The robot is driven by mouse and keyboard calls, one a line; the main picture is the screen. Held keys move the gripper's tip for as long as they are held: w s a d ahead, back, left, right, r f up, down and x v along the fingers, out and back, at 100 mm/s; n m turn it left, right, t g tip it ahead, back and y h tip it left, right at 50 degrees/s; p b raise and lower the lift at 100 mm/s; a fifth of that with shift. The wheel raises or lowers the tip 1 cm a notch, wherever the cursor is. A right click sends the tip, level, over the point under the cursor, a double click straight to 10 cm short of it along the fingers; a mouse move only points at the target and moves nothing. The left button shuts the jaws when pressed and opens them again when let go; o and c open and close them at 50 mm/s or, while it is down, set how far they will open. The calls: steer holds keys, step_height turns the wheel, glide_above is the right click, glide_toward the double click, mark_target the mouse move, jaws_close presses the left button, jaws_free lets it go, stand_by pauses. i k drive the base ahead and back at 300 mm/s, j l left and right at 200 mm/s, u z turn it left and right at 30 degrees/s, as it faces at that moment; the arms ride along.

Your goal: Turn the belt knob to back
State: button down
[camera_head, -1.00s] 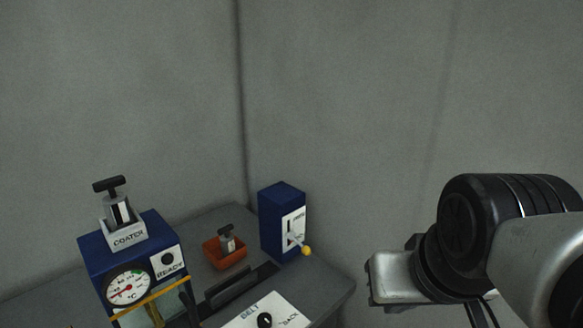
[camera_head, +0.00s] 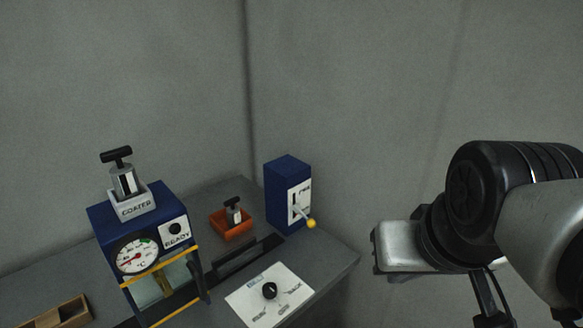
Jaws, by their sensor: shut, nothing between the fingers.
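The belt knob (camera_head: 269,290) is a small black round knob on a white label plate (camera_head: 243,300) on the grey bench. The word BACK is printed to the right of the knob, with other small lettering below it. Which way the knob points is too small to tell. My gripper (camera_head: 400,248) is a pale block at the end of my arm, to the right of the bench and well apart from the knob. It is shut and holds nothing; its fingertips are hard to make out.
A blue coater machine (camera_head: 103,226) with a gauge and a yellow-edged front stands left. An orange tray (camera_head: 236,236) holds a black-handled piece. A blue lever box (camera_head: 279,192) with a yellow-tipped lever stands behind the plate. A wooden box (camera_head: 48,321) is at lower left.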

mark_target(270, 290)
steer(key=u, duration=0.8)
steer(key=k+j+z, duration=0.15)
steer(key=j+z, duration=0.15)
steer(key=j, duration=0.15)
steer(key=i+l+u, duration=0.1)
steer(key=i+l, duration=0.15)
steer(key=l, duration=0.15)
steer(key=i+l+u, duration=0.15)
steer(key=l, duration=0.25)
